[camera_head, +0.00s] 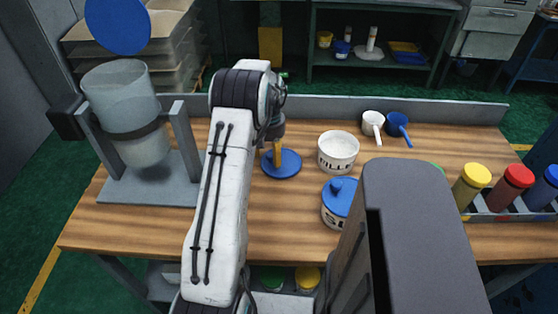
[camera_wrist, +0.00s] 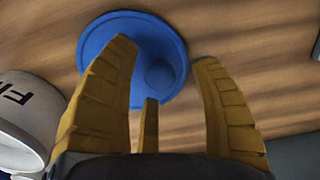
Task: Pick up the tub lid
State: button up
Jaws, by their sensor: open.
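A round blue tub lid (camera_head: 285,164) with a raised knob lies flat on the wooden bench, left of an open white tub. In the wrist view the lid (camera_wrist: 98,38) is just beyond my fingers, with its knob between the fingertips' lines. My gripper (camera_head: 276,152) is over the lid's left part, pointing down. In the wrist view its yellow fingers (camera_wrist: 163,75) are apart and empty. I cannot tell whether a fingertip touches the lid. The white tub (camera_head: 338,151) with black letters is open; its side also shows in the wrist view (camera_wrist: 38,108).
A second white tub with a blue lid (camera_head: 340,196) stands nearer. White (camera_head: 373,122) and blue (camera_head: 398,125) scoops lie behind. A hopper (camera_head: 126,110) on a stand is left; a rack of coloured-cap jars (camera_head: 500,205) is right. The bench between hopper and lid is largely clear.

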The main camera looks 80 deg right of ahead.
jog(key=shift+f, duration=0.3)
jog(key=shift+c, duration=0.3)
jog(key=c, duration=0.9)
